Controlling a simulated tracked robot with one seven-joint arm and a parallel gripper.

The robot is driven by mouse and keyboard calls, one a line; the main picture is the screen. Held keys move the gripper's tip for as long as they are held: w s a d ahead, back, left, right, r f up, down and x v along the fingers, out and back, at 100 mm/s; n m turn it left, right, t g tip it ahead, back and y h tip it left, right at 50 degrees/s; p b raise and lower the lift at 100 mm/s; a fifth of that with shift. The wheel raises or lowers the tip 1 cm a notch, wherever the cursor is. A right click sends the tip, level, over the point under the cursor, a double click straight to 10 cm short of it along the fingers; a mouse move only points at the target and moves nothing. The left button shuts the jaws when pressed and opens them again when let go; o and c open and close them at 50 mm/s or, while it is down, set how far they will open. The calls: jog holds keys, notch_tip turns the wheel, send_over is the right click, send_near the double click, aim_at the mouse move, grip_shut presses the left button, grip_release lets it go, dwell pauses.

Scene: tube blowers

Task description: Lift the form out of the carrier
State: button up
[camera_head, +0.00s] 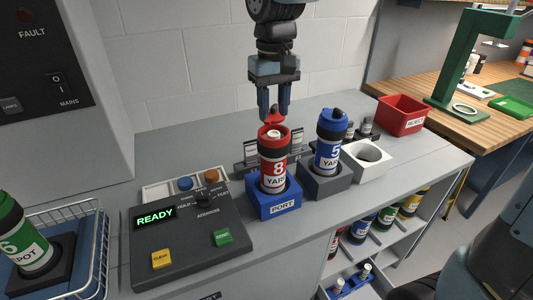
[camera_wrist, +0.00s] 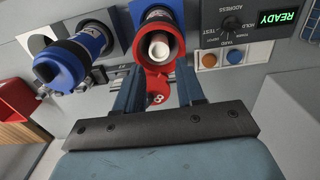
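The red carrier (camera_head: 273,168), marked 8 YARD, stands upright in the blue PORT holder (camera_head: 285,203). Its red lid (camera_wrist: 158,86) is swung open on the side toward my gripper in the wrist view. The form, a white roll (camera_head: 274,133), sits inside the carrier's mouth, and its pale end (camera_wrist: 160,48) shows in the wrist view. Its lower part is hidden. My gripper (camera_head: 273,112) points down above the carrier, with its fingers apart and nothing held. In the wrist view the fingers (camera_wrist: 160,72) lie on either side of the lid; I cannot tell whether they touch it.
A blue carrier (camera_head: 330,142) stands in a grey holder close on the right. Beyond it are an empty white holder (camera_head: 363,172) and a red tray (camera_head: 403,117). The control panel (camera_head: 160,255), reading READY, lies at the left, near a wire basket (camera_head: 103,240).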

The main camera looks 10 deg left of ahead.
aim_at(274, 133)
jog(key=shift+s+d+f, duration=0.1)
jog(key=shift+f, duration=3)
grip_shut()
